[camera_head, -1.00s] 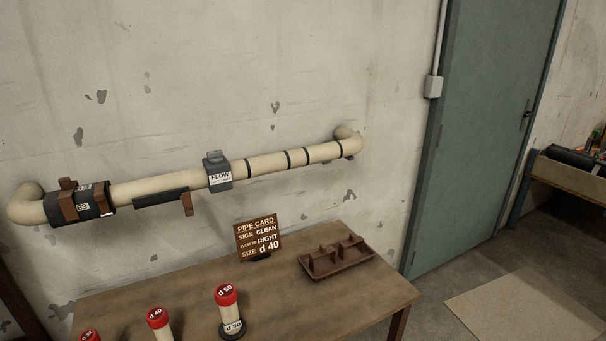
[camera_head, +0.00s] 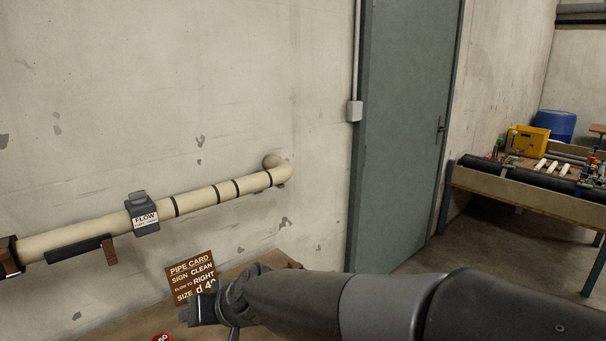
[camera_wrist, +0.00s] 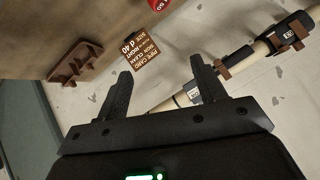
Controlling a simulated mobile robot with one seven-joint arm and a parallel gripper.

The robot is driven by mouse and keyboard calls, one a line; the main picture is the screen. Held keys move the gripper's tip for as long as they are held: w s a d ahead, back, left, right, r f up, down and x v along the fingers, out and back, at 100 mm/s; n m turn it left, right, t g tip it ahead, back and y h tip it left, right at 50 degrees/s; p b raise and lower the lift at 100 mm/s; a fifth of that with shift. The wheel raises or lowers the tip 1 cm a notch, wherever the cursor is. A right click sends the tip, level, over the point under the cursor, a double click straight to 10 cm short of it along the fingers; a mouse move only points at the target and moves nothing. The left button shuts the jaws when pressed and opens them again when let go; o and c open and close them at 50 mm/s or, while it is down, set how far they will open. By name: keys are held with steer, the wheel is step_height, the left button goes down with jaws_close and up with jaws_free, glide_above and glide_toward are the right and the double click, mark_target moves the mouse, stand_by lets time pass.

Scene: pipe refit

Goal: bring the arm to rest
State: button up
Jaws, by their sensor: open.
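My arm reaches in from the right in the head view, across the front of the table (camera_head: 128,322). In the wrist view my gripper (camera_wrist: 162,85) is open, its two dark fingers well apart with nothing between them. The brown pipe card (camera_wrist: 140,62) shows beyond the fingertips, apart from them. In the head view the card (camera_head: 190,272) stands on the table, its lower right partly covered by my arm. The cream wall pipe (camera_head: 205,196) carries a grey FLOW block (camera_head: 142,214).
The brown tray (camera_wrist: 76,64) lies on the table, mostly hidden behind my arm in the head view. A red-capped d 50 piece (camera_head: 163,338) shows at the bottom edge. A green door (camera_head: 405,140) and a bench (camera_head: 530,190) with a yellow crate (camera_head: 528,140) stand right.

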steer(key=s+d+r+m+h, duration=0.2)
steer(key=d+h, duration=0.1)
steer(key=d, duration=1.5)
steer(key=s+d+m+h, duration=0.1)
steer(key=s+d, duration=0.3)
steer(key=d, duration=0.5)
steer(key=s+d+f+m+h, duration=0.1)
steer(key=s+d+h, duration=0.3)
steer(key=d, duration=0.4)
steer(key=shift+s+d+f+m, duration=0.35)
steer(key=shift+s+m, duration=0.1)
steer(key=shift+m, duration=0.35)
